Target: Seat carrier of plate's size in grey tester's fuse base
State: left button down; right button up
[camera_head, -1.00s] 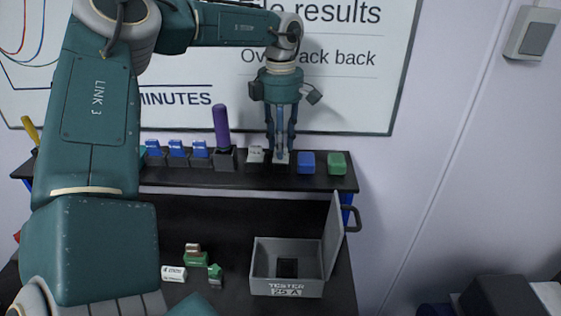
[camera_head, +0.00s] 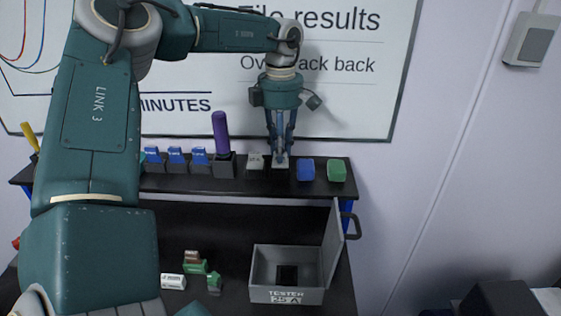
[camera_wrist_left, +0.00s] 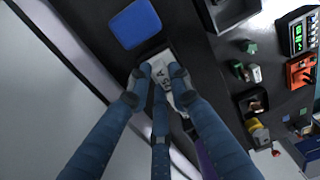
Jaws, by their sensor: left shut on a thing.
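The grey tester (camera_head: 287,296) is an open-topped box on the bench, with its lid raised on the right. Its plate reads "TESTER 25 A", and a dark fuse base (camera_head: 287,275) shows inside. My left gripper (camera_head: 280,157) points down at the shelf, its fingers shut on a white carrier (camera_head: 281,163). In the left wrist view, the carrier (camera_wrist_left: 158,78) sits between the fingertips, and its lettering seems to end in "5 A"; the first digit is unclear. The carrier still appears to be at shelf level. My right gripper is not in view.
On the shelf (camera_head: 230,187), a white carrier (camera_head: 255,161) and a purple-handled tool (camera_head: 220,135) stand left of the gripper; blue (camera_head: 306,170) and green (camera_head: 336,170) blocks stand right. A white cylinder (camera_head: 173,281) and green pieces (camera_head: 195,266) lie left of the tester.

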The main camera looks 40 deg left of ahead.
pick_arm(q)
jog(key=shift+s+d+r+p, duration=0.1)
jog(key=shift+r+p, duration=0.35)
jog(key=shift+r, duration=0.5)
jog(key=shift+s+d+r+p, duration=0.1)
jog(key=shift+r+p, duration=0.3)
jog(key=shift+r, duration=0.9)
jog(key=shift+w+a, duration=0.1)
